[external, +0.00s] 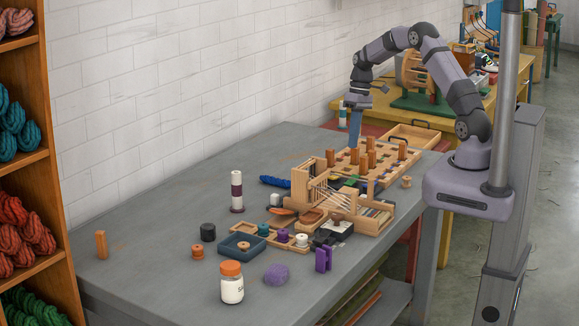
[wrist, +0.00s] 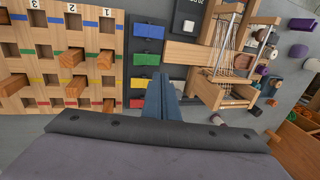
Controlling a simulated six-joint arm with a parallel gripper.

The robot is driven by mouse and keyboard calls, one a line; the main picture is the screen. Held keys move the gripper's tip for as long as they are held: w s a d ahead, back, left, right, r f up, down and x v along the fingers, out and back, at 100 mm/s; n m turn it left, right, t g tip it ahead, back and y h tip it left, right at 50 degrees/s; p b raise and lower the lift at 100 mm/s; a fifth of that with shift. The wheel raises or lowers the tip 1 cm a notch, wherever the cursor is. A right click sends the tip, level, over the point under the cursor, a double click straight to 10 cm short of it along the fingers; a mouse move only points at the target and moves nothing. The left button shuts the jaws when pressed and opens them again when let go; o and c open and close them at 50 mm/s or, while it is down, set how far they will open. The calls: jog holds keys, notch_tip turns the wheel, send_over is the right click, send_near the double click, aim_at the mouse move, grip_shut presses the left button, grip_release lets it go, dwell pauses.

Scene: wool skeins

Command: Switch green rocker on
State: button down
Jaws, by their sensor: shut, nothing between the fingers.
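The green rocker (wrist: 146,59) is in the wrist view, in a column on a dark panel between a blue rocker (wrist: 148,31) and a yellow rocker (wrist: 139,81). A red rocker (wrist: 137,103) is at the other end of the column. I cannot tell which way the green rocker is tilted. My gripper (wrist: 160,77) is shut and empty; its blue-grey fingertips appear just right of the yellow rocker and below the green one in the picture. Whether they touch anything is unclear. In the external view my gripper (external: 354,143) points down by the pegboard.
A wooden pegboard (wrist: 88,48) with square holes and upright pegs stands left of the panel. A wooden loom-like frame (wrist: 222,95) stands close on the right. In the external view, spools, a white jar (external: 232,288) and small blocks crowd the table front. The left table area is mostly clear.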

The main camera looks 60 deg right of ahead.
jog(key=shift+a+v, duration=0.2)
jog(key=shift+v, duration=0.55)
jog(key=shift+a+v, duration=0.15)
jog(key=shift+v, duration=0.6)
jog(key=shift+r, duration=0.1)
